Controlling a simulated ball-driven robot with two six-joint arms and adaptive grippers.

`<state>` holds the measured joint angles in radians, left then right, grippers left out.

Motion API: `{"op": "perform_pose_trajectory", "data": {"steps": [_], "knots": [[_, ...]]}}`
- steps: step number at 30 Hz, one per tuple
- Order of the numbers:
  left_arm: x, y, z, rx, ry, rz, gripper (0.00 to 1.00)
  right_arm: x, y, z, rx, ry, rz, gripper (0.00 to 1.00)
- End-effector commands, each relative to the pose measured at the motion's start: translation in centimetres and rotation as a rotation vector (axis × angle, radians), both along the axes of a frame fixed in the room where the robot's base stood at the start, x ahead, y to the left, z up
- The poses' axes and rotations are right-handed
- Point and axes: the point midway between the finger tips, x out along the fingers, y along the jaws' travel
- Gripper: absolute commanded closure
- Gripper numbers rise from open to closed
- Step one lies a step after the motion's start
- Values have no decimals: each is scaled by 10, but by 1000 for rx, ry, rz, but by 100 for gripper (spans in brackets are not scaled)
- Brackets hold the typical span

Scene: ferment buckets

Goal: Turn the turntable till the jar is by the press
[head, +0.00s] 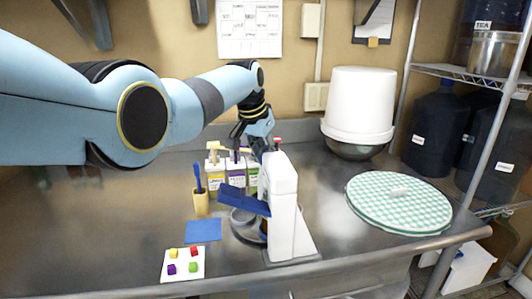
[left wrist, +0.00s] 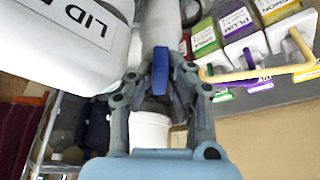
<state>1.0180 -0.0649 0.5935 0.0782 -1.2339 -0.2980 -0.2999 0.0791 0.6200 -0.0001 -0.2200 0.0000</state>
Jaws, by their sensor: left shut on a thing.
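The white press (head: 283,205) stands on the steel counter with a blue lever (head: 243,200) on its left side. A white body lettered "LID" (left wrist: 75,40) fills the upper left of the left wrist view. A grey round turntable (head: 240,224) shows only in part, beside and behind the press. I cannot make out the jar clearly; the press and lever cover much of that spot. My left gripper (head: 266,150) is behind the press top, near the bottles. In the left wrist view its fingers (left wrist: 160,85) are shut on a small blue piece (left wrist: 160,68). My right gripper is not in view.
Pump bottles (head: 236,172) stand behind the turntable. A cup with a blue tool (head: 200,200), a blue cloth (head: 203,230) and a white board with coloured cubes (head: 184,264) lie left. A white bucket (head: 358,105) and a green checked round (head: 400,202) are right.

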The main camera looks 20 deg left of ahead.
Motion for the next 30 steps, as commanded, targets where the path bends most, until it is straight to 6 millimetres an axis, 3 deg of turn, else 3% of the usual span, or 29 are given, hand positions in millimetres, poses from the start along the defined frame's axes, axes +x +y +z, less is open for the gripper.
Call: {"op": "perform_pose_trajectory", "data": {"steps": [7,8,13,30], "knots": [[-4,-2,-6,-3,13,-2,100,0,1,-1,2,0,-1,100],[-4,-2,-6,-3,13,-2,82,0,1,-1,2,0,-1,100],[-3,-2,-6,-2,11,-2,62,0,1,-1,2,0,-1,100],[-2,1,4,-1,1,0,62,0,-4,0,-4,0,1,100]]}}
